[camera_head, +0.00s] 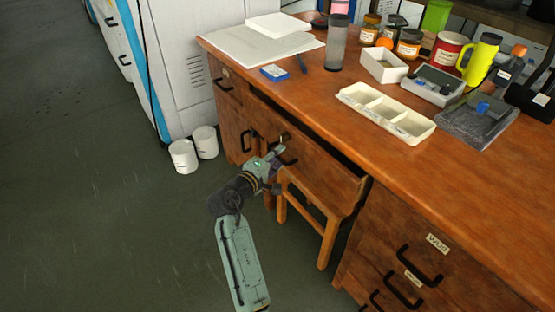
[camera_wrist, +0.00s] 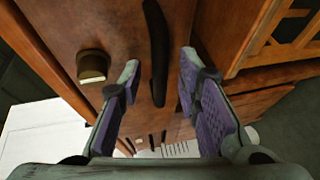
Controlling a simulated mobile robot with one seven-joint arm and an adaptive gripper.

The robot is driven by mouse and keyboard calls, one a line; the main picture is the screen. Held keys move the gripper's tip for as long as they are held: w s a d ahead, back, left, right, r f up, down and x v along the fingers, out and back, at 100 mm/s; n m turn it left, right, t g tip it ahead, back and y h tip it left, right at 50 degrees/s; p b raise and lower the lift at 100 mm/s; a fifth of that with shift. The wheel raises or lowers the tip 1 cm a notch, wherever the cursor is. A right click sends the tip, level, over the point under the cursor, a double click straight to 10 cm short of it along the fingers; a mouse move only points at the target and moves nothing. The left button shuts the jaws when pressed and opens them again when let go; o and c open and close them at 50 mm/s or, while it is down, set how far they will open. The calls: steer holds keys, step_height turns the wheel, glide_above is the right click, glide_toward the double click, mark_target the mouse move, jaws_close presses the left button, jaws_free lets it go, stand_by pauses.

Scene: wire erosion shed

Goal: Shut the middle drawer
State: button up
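The middle drawer (camera_head: 320,165) is a wide wooden front in the centre of the desk. It stands pulled out, with a dark gap between its top edge and the desk top. My gripper (camera_head: 279,158) is at the left part of this front, by its black handle (camera_head: 288,158). In the wrist view, my gripper (camera_wrist: 160,70) is open, with one finger on each side of the dark handle (camera_wrist: 157,45). I cannot tell if the fingers touch it. A brass-coloured knob or lock (camera_wrist: 93,66) is left of the handle.
A wooden stool (camera_head: 325,225) stands under the drawer. Two white cups (camera_head: 184,157) are on the floor at left. The desk top (camera_head: 320,90) holds a divided tray (camera_head: 387,112), jars and papers. Closed drawers (camera_head: 430,250) are at right; the floor at front left is clear.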

steer(key=shift+w+d, duration=0.15)
steer(key=shift+w, duration=0.15)
steer(key=shift+c, duration=0.5)
jaws_close()
